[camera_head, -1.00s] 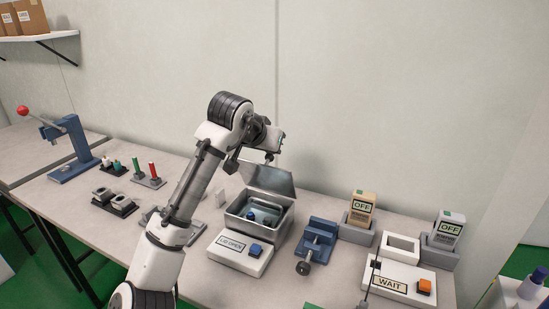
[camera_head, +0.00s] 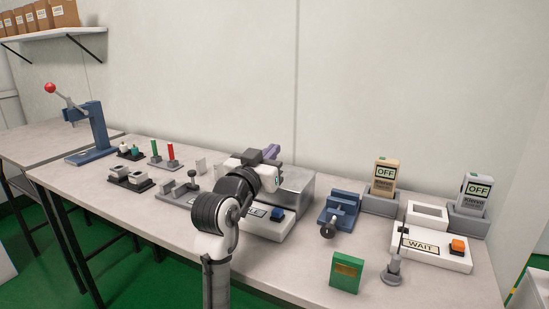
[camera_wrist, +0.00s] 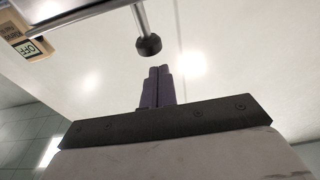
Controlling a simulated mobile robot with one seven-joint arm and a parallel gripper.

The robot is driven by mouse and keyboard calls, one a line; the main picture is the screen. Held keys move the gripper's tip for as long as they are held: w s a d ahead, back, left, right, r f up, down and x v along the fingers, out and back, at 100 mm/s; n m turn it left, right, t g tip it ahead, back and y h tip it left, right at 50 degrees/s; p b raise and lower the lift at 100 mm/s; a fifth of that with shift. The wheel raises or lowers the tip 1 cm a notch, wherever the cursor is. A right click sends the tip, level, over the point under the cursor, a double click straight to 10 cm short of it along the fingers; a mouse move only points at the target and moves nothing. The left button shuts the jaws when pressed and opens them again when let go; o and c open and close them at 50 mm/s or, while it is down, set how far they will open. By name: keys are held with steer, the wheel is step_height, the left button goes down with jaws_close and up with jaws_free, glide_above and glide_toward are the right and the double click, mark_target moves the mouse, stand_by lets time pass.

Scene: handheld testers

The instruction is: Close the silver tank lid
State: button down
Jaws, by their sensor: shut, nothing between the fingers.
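The silver tank (camera_head: 298,198) stands on the table near the middle of the head view, partly hidden behind my arm. Its lid (camera_head: 297,179) no longer stands upright and looks lowered over the box; whether it is fully seated I cannot tell. My gripper (camera_head: 271,152) is above the tank's back left part, with its purple fingers together and empty. The wrist view shows the shut fingers (camera_wrist: 158,87) against a pale wall. A white panel with a blue button (camera_head: 277,213) sits in front of the tank; its label is mostly hidden.
Right of the tank are a blue vise (camera_head: 340,208), two OFF testers (camera_head: 385,178) in grey holders, and a WAIT panel (camera_head: 432,246). A green box (camera_head: 345,272) stands at the front. In the wrist view a metal rod with a black end (camera_wrist: 148,45) is close beyond the fingers.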

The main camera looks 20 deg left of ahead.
mark_target(273, 197)
steer(key=shift+s+f+b, duration=0.4)
steer(key=shift+s+f, duration=0.05)
steer(key=shift+f, duration=0.35)
steer(key=shift+s+f+b, duration=0.4)
steer(key=shift+f, duration=0.35)
steer(key=shift+f, duration=0.15)
